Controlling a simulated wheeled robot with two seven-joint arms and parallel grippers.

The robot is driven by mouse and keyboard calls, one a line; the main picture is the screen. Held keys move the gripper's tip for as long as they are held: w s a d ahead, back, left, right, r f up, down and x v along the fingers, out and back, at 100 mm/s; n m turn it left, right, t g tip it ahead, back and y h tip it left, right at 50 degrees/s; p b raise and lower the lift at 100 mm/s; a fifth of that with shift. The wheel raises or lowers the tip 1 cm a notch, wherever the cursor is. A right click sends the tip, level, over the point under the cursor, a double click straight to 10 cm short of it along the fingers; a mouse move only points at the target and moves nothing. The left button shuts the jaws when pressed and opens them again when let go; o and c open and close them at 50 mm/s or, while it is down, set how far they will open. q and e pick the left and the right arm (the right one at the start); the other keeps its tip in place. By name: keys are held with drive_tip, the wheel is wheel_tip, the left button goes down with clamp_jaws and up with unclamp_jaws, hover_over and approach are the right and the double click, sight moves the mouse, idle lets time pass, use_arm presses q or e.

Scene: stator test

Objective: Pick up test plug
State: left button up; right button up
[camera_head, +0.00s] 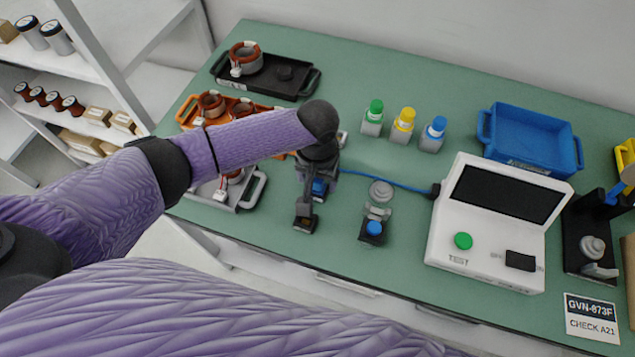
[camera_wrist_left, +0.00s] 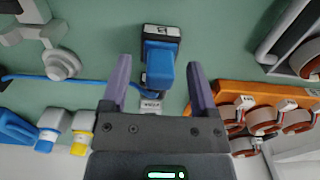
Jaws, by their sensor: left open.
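The blue test plug (camera_head: 320,187) sits on the green table below my left gripper, partly hidden by it in the head view. A blue cable (camera_head: 395,183) runs from it to the white tester (camera_head: 463,218). In the left wrist view the blue plug (camera_wrist_left: 160,75) lies between and beyond the fingers, with a black and grey end at the top. My left gripper (camera_head: 311,205) points down and is open. Its purple fingers (camera_wrist_left: 158,85) show on both sides of the plug, with a gap on each side. My right gripper is not in view.
Stator trays, an orange one (camera_head: 184,112) and a black one (camera_head: 310,82), stand behind left. Several capped bottles (camera_head: 403,125) and a blue bin (camera_head: 530,139) stand at the back.

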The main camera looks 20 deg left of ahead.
use_arm(q)
clamp_jaws()
